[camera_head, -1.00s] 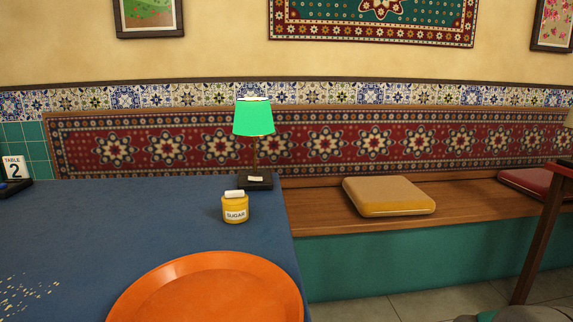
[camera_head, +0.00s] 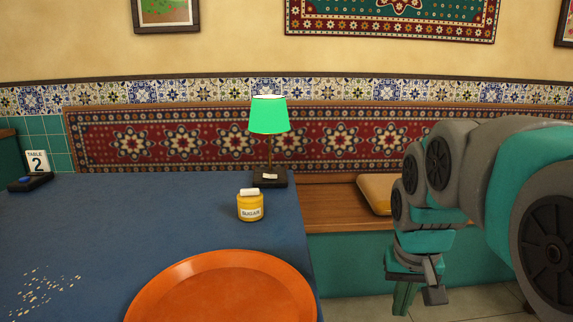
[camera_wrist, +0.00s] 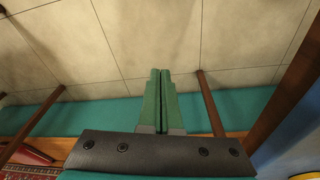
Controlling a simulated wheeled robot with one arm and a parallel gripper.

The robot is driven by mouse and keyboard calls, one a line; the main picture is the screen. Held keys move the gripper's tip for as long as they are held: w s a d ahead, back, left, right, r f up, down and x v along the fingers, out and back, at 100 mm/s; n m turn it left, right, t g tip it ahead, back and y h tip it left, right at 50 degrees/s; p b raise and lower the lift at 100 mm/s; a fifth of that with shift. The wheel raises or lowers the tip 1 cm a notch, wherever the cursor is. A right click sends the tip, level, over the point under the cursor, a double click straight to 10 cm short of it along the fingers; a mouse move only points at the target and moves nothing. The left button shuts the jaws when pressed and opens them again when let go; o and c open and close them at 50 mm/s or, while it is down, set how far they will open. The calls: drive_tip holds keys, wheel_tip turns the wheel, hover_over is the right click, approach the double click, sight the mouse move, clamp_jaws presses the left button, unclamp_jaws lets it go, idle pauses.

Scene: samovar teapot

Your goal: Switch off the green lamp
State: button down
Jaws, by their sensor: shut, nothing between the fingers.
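The green lamp (camera_head: 268,116) stands upright at the far right corner of the blue table in the head view. Its shade is bright green, on a thin stem and a dark square base (camera_head: 270,178) with a small pale patch on its front. My gripper (camera_head: 403,300) hangs to the right of the table, lower and nearer than the lamp and well apart from it. In the wrist view its green fingers (camera_wrist: 160,74) are together, pointing over the floor, with nothing between them. The lamp is not in the wrist view.
A yellow sugar jar (camera_head: 250,207) stands just in front of the lamp base. An orange tray (camera_head: 230,290) lies at the table's front. A table-number sign (camera_head: 37,163) stands at left. A bench with a yellow cushion (camera_head: 375,194) is behind my arm.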

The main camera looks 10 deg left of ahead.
drive_tip(key=w+a+r+t, duration=0.1)
drive_tip(key=w+a+r, duration=0.25)
drive_tip(key=w, duration=0.25)
drive_tip(key=w+a+r+t, duration=0.1)
drive_tip(key=w+a+r, duration=0.25)
drive_tip(key=w, duration=0.25)
drive_tip(key=w+a+r+t+y+p, duration=0.1)
drive_tip(key=w+a+r, duration=0.3)
drive_tip(key=a, duration=0.3)
drive_tip(key=w+a+r+n+t+y+p, duration=0.1)
drive_tip(key=w+a+r+t, duration=0.1)
drive_tip(key=w+a+r, duration=0.3)
drive_tip(key=w+a+r+n+t+y, duration=0.1)
drive_tip(key=w+a+r, duration=0.4)
drive_tip(key=a, duration=0.5)
drive_tip(key=shift+r+t+p, duration=0.3)
drive_tip(key=shift+r+p, duration=0.1)
drive_tip(key=shift+r, duration=0.05)
drive_tip(key=shift+w+a+f+y, duration=0.1)
drive_tip(key=shift+w+y, duration=0.1)
drive_tip(key=shift+y, duration=0.1)
hover_over(267, 180)
drive_tip(key=f, duration=0.4)
drive_tip(key=f+p, duration=0.1)
drive_tip(key=f, duration=0.1)
drive_tip(key=shift+d+f, duration=0.35)
drive_tip(key=shift+a+f, duration=0.15)
drive_tip(key=shift+f, duration=0.9)
drive_tip(key=shift+a+f, duration=0.1)
drive_tip(key=shift+f, duration=0.9)
